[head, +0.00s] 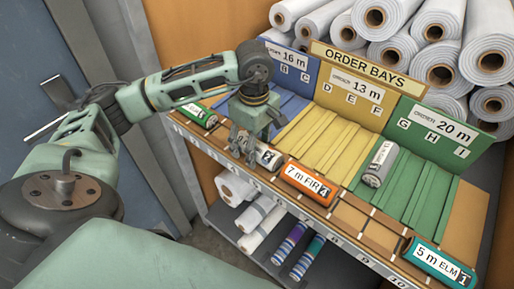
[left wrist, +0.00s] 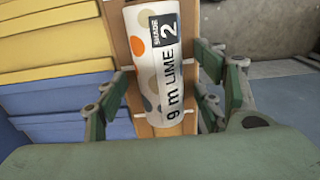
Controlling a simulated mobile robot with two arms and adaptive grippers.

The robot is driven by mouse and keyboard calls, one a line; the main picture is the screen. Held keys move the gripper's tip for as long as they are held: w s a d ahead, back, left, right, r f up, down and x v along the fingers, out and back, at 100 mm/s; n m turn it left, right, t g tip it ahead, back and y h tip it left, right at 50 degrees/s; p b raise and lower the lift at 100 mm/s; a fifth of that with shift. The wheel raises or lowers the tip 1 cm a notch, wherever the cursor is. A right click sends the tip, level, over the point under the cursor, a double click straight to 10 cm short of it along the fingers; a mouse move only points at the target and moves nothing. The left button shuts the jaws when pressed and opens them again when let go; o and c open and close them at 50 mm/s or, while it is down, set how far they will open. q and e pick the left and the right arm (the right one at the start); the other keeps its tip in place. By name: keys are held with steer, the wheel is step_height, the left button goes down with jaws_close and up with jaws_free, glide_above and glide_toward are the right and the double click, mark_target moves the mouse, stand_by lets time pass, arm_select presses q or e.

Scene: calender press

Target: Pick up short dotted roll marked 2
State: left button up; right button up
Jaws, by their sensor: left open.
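The short dotted roll marked 2 (head: 268,157) lies on the wooden rail at the front of the order bays, partly hidden by my left gripper (head: 247,146). In the left wrist view the roll (left wrist: 156,70) is white with orange, grey and tan dots and is labelled "9 m LIME 2". My left gripper is open, with fingers on both sides of the roll; the left wrist view shows gaps, and I cannot tell whether any finger touches it. My right gripper is not in view.
On the same rail are a green roll (head: 201,115), an orange "7 m FIR 4" roll (head: 306,181) and a teal "5 m ELM 1" roll (head: 440,262). A whitish roll (head: 379,164) lies in the green bay (head: 425,190). The yellow bay (head: 322,135) looks empty.

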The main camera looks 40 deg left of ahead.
arm_select(q)
steer(key=shift+c, duration=0.2)
steer(key=c, duration=1.2)
